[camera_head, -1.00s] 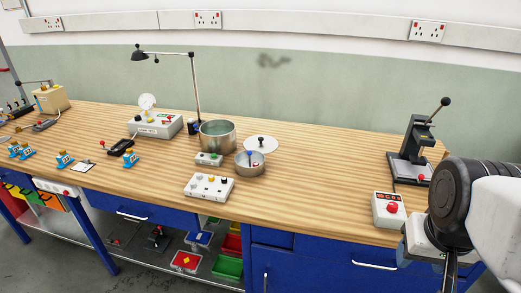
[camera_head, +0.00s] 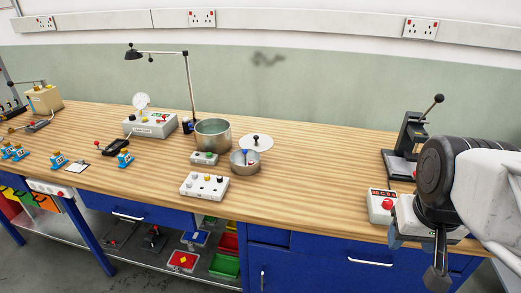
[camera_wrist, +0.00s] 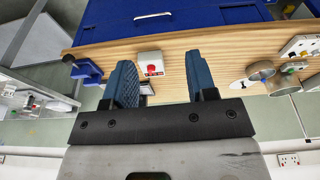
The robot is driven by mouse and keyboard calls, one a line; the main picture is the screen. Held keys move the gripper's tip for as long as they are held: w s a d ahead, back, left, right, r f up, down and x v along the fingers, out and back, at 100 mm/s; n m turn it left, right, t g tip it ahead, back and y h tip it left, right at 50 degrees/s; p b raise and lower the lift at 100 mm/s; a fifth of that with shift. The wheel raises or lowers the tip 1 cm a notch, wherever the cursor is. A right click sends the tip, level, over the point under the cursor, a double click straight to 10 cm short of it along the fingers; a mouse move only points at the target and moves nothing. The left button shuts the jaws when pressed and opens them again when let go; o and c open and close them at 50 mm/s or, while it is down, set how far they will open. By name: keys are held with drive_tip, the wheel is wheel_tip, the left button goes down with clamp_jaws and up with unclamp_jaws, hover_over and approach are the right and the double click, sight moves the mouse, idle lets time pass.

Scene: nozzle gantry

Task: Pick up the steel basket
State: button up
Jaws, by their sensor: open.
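The steel basket (camera_head: 244,163) looks like the smaller round steel container on the bench, with small coloured parts inside. It stands in front of the large steel pot (camera_head: 213,135) and beside a round lid (camera_head: 256,143). In the upside-down wrist view the small basket (camera_wrist: 261,71) is at the right, close to the pot (camera_wrist: 284,85). My gripper (camera_wrist: 163,80) is open and empty, with two blue fingers apart. In the head view it hangs at the bench's front right edge, far to the right of the basket.
A white box with knobs (camera_head: 204,186) is in front of the basket, and a smaller box (camera_head: 204,158) lies left of it. A red-button box (camera_head: 382,206) and a lever press (camera_head: 410,145) are near my gripper. Bare wood lies between them and the basket.

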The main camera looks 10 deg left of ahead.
drive_tip(key=w+a+r+n, duration=0.2)
drive_tip(key=w+a, duration=0.1)
drive_tip(key=w, duration=0.5)
drive_tip(key=w+a+r+n, duration=0.1)
drive_tip(key=w+a+n, duration=0.15)
drive_tip(key=w, duration=0.55)
drive_tip(key=n+g, duration=0.3)
drive_tip(key=n, duration=0.8)
hover_over(245, 150)
wheel_tip(245, 150, down, 17)
drive_tip(key=shift+f, duration=0.1)
drive_tip(key=shift+w+a+f, duration=0.15)
drive_tip(key=shift+a+f, duration=0.05)
drive_tip(key=shift+a, duration=0.05)
drive_tip(key=shift+f, duration=0.1)
drive_tip(key=shift+f, duration=1.2)
drive_tip(key=shift+f, duration=0.1)
